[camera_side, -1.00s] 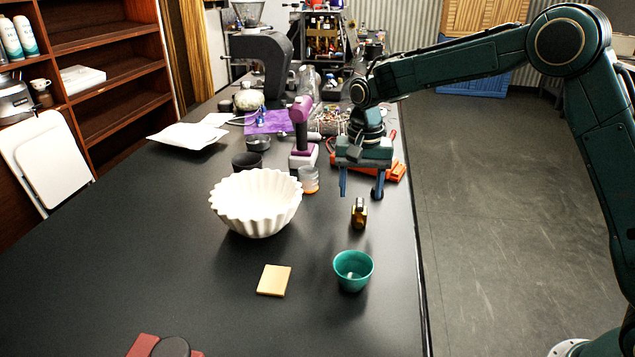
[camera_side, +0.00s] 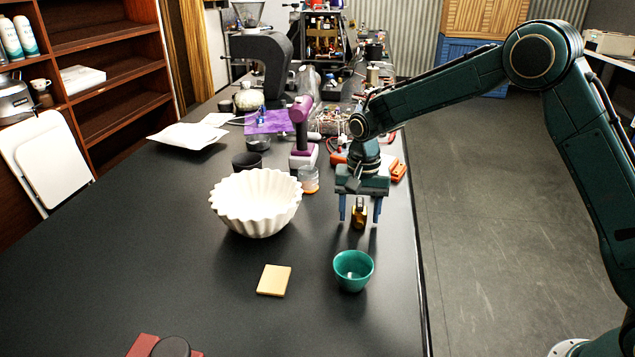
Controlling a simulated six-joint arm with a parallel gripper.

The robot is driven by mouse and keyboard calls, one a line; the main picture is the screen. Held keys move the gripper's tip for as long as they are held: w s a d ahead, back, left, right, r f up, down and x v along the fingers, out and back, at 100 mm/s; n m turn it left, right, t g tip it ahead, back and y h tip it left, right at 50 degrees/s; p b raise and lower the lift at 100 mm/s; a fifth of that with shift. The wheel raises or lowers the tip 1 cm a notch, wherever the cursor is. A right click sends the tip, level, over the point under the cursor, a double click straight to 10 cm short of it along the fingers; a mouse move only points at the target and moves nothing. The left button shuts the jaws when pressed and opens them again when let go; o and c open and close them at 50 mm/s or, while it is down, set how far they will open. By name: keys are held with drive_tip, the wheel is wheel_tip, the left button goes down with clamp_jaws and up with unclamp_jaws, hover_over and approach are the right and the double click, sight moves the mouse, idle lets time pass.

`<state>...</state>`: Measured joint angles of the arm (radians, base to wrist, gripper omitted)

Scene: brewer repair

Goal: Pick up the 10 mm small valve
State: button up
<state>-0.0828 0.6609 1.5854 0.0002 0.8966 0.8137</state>
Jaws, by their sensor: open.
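A small brass-coloured valve (camera_side: 359,217) with a dark grey top stands on the black table near its right edge. My gripper (camera_side: 360,217) points down over it, open, with one blue finger to the left of the valve and the other to its right. A gap shows between each finger and the valve. The upper part of the valve is close under the gripper body. I cannot tell whether the fingertips touch the table.
A teal cup (camera_side: 353,271) stands in front of the valve. A white fluted bowl (camera_side: 256,203) is to the left, with a yellow square pad (camera_side: 274,280) in front. A purple-and-white tool (camera_side: 302,138), a small jar (camera_side: 309,180) and orange clutter lie behind. Left-front table is mostly clear.

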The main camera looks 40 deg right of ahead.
sight(360, 204)
idle(0.5)
drive_tip(key=c, duration=1.2)
drive_tip(key=shift+o, duration=0.2)
drive_tip(key=shift+r, duration=0.15)
wheel_tip(360, 204, up, 20)
drive_tip(key=shift+f, duration=0.2)
